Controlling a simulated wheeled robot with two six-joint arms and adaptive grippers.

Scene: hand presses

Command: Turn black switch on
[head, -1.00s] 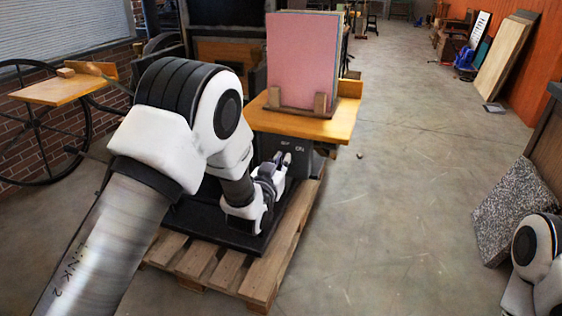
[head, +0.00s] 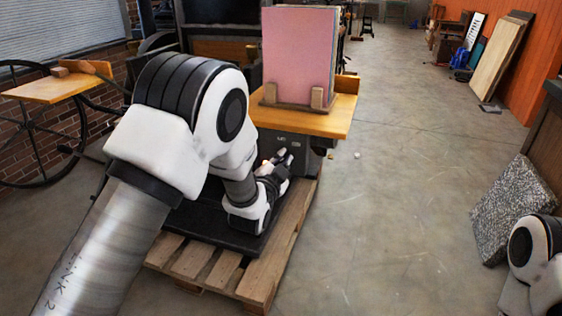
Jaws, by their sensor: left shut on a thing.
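My left gripper (head: 284,158) is low in front of the dark press body (head: 302,151), just under the wooden table top. Its fingertips are small here and look closed against a small part there. The black switch itself cannot be made out; the gripper or the dark panel hides it. Small light marks (head: 288,140) show on the panel above the fingertips. My right arm shows only in part at the lower right edge, and its gripper is out of view.
The wooden table top (head: 330,122) holds upright pink boards (head: 298,55) in a wooden holder. A wooden pallet (head: 262,282) lies under the press. A speckled slab (head: 508,208) leans at the right.

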